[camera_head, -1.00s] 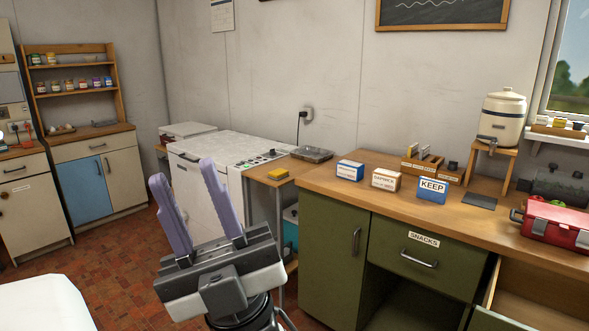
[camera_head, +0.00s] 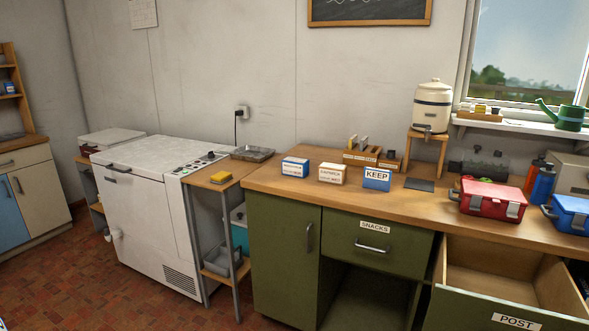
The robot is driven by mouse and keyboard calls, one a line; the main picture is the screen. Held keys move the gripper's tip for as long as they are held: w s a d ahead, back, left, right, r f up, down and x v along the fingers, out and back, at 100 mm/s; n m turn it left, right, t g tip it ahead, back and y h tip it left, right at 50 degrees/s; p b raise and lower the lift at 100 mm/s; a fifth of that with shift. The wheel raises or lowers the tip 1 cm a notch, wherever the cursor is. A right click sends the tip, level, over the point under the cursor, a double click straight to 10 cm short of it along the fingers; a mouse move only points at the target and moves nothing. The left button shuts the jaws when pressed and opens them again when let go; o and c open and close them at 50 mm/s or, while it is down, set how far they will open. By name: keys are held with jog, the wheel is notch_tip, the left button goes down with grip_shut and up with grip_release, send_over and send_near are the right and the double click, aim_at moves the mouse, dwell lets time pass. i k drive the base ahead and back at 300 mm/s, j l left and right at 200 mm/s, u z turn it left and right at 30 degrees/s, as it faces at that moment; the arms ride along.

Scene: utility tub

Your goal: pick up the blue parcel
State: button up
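Several blue things show on the wooden counter (camera_head: 270,184). A small blue box with a white label (camera_head: 295,167) stands at its left end. A blue piece marked KEEP (camera_head: 376,180) stands farther right. A white and orange-brown box (camera_head: 332,174) stands between them. A blue case with a handle (camera_head: 568,214) is at the right edge, partly cut off. I cannot tell for sure which of these is the blue parcel. My gripper is not in view.
A red case (camera_head: 490,200) sits on the counter beside a dark flat pad (camera_head: 419,185). An open drawer marked POST (camera_head: 515,322) juts out below. A white chest freezer (camera_head: 150,200) and a small side table (camera_head: 221,177) stand left. Red tiled floor is clear at lower left.

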aim_at(298, 167)
jog(key=i+l, duration=0.15)
jog(key=i, duration=0.4)
jog(key=i+l+u, duration=0.15)
jog(key=i, duration=0.35)
jog(key=i+l, duration=0.2)
jog(key=i, duration=0.35)
jog(key=i+l+u, duration=0.1)
jog(key=i, duration=0.4)
jog(key=i+l+u, duration=0.1)
jog(key=i+l, duration=0.25)
jog(key=i, duration=0.2)
